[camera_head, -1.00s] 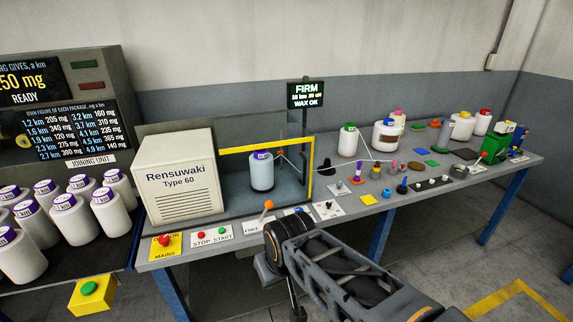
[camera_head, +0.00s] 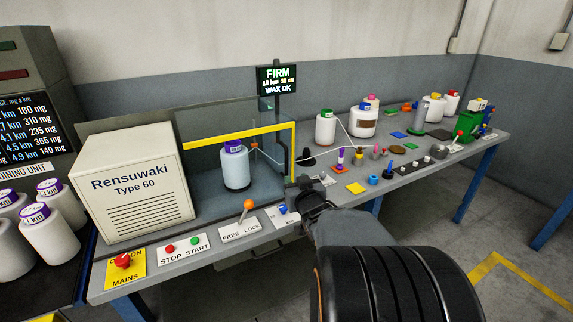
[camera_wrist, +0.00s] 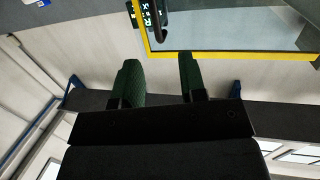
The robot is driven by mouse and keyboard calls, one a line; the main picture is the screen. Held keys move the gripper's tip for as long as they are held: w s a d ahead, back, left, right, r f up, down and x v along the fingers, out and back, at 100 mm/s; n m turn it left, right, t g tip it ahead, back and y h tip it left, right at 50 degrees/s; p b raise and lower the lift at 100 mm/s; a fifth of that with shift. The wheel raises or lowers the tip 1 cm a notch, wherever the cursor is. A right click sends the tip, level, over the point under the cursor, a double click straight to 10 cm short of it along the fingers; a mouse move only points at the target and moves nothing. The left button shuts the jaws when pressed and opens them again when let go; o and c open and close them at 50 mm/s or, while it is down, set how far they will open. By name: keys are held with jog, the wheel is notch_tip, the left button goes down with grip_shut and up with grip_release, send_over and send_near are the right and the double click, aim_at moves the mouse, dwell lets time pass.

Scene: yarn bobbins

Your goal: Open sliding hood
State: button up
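The sliding hood (camera_head: 216,139) is a clear box with a yellow edge frame, beside the cream Rensuwaki housing (camera_head: 133,187). A white bobbin with a purple top (camera_head: 236,168) stands inside its outline. A dark curved handle (camera_head: 284,163) shows at the hood's right edge. In the wrist view the yellow frame (camera_wrist: 230,55) crosses the upper right, and a dark curved bar (camera_wrist: 159,24) hangs near its corner. My gripper (camera_wrist: 158,78) has its two green-padded fingers apart with nothing between them. In the head view my gripper (camera_head: 305,184) is near the hood's lower right corner, partly hidden by my arm.
An orange-knobbed lever (camera_head: 248,205) at the FREE LOCK label and a blue knob (camera_head: 283,209) stand on the bench front near my arm. Bobbins (camera_head: 326,128) and small parts crowd the bench to the right. A FIRM / WAX OK sign (camera_head: 277,78) stands behind the hood.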

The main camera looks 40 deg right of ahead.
aim_at(287, 158)
jog(key=shift+t, duration=0.5)
jog(key=x, duration=0.9)
jog(key=d+x, duration=0.1)
jog(key=x, duration=0.3)
jog(key=shift+w+d+r+p, duration=0.15)
jog(key=shift+w+p, duration=0.05)
jog(key=shift+p, duration=0.2)
jog(key=shift+c, duration=0.3)
grip_shut()
